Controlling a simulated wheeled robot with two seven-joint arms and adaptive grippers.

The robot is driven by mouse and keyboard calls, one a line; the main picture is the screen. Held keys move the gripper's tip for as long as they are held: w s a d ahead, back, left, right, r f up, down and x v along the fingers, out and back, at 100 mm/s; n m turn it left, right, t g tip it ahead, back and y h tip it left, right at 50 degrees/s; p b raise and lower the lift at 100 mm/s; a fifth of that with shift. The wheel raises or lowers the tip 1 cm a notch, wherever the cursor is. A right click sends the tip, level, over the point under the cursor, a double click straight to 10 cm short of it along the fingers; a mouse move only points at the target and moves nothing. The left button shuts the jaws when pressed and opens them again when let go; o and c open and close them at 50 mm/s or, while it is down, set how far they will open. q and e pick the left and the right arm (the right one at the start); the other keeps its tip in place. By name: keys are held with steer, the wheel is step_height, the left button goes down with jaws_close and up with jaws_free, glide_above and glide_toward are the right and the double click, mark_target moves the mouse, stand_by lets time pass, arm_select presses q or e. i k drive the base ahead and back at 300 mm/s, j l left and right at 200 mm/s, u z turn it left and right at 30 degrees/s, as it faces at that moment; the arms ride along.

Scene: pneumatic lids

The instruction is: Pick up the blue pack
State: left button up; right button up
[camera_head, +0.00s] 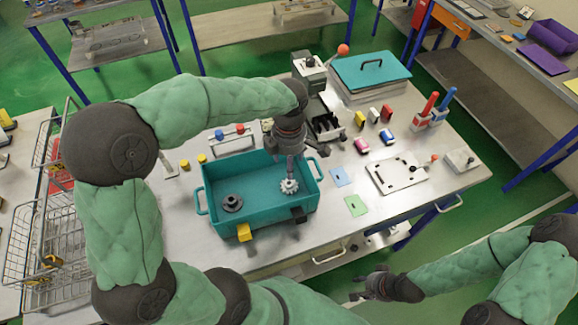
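The blue pack (388,137) is a small blue and white block on the metal table, right of the middle. It stands beside a pink and white pack (361,145), with a dark red pack (387,112) behind it. My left gripper (291,175) points down into the teal bin (222,178), left of and apart from the blue pack. It is just above a white gear (289,186); its fingers are too small to tell open from shut. My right gripper (356,287) is low in front of the table, far from the pack. Its fingers look apart and empty.
A dark ring-shaped part (232,203) lies in the bin. A yellow pack (360,118), a white pack (374,115), a white plate fixture (397,172) and red and blue cylinders (430,105) surround the packs. A teal-lidded box (371,71) stands behind.

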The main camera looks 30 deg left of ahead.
mark_target(385, 134)
steer(key=i+l+u, duration=0.1)
steer(key=l, duration=0.25)
steer(key=i+l+u, duration=0.1)
steer(key=i+l, duration=0.25)
steer(key=i+l+u, duration=0.1)
steer(key=l, duration=0.25)
steer(key=i+l+u, duration=0.1)
steer(key=i+l, duration=0.15)
steer(key=i+l+u, duration=0.1)
steer(key=l, duration=0.4)
steer(key=i+l+u, duration=0.1)
steer(key=l, duration=0.3)
steer(key=i, duration=0.1)
